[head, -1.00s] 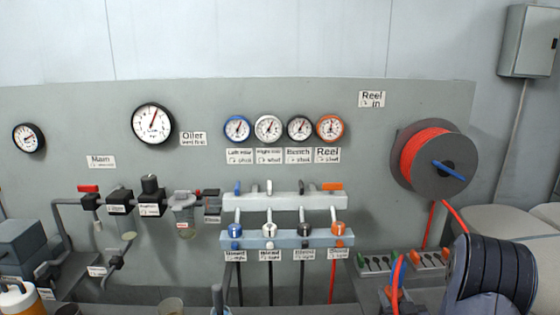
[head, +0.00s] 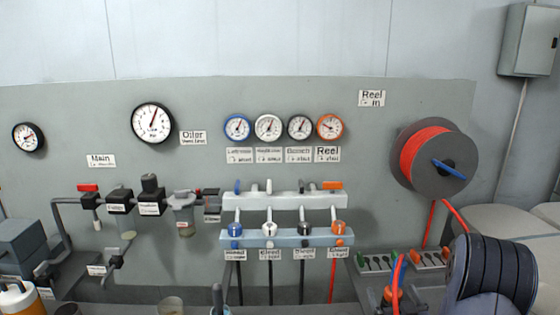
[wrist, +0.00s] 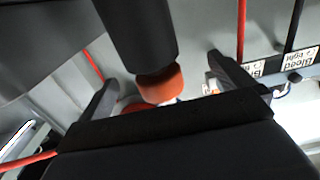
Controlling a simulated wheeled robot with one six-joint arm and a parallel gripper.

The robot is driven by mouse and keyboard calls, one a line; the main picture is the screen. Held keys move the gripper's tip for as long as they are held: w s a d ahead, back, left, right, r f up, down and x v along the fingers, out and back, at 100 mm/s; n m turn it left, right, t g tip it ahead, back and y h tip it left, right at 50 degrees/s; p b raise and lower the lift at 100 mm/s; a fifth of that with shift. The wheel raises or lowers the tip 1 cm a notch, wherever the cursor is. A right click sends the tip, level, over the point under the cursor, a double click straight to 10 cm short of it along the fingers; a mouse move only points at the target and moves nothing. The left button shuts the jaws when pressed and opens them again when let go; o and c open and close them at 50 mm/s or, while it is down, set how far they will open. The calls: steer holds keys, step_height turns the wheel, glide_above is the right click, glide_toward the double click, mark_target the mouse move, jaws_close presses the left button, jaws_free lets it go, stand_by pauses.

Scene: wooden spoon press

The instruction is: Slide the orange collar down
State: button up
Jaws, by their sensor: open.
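In the wrist view, an orange collar (wrist: 160,83) sits at the end of a thick dark cylinder (wrist: 140,35). My gripper (wrist: 165,88) is open, with one dark finger on each side of the collar and visible space between them and it. My gripper's fingertips are not clear in the head view.
A red hose reel (head: 425,155) hangs on the panel. Left of it are several gauges, a valve manifold (head: 285,201) and a lower bar (head: 290,240) with coloured knobs. My arm fills the lower right.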

steer(key=shift+s, duration=0.1)
stand_by(0.4)
steer(key=shift+s+f+b, duration=0.1)
steer(key=shift+s+b, duration=0.2)
steer(key=shift+s, duration=0.25)
steer(key=s+b, duration=0.2)
steer(key=s, duration=0.5)
steer(key=shift+s+d, duration=0.15)
steer(key=shift+s, duration=0.2)
steer(key=w+p, duration=0.2)
steer(key=w, duration=0.5)
steer(key=shift+w+r, duration=0.1)
steer(key=shift+r, duration=0.1)
steer(key=shift+w+f, duration=0.1)
steer(key=shift+w, duration=0.55)
steer(key=shift+s, duration=0.1)
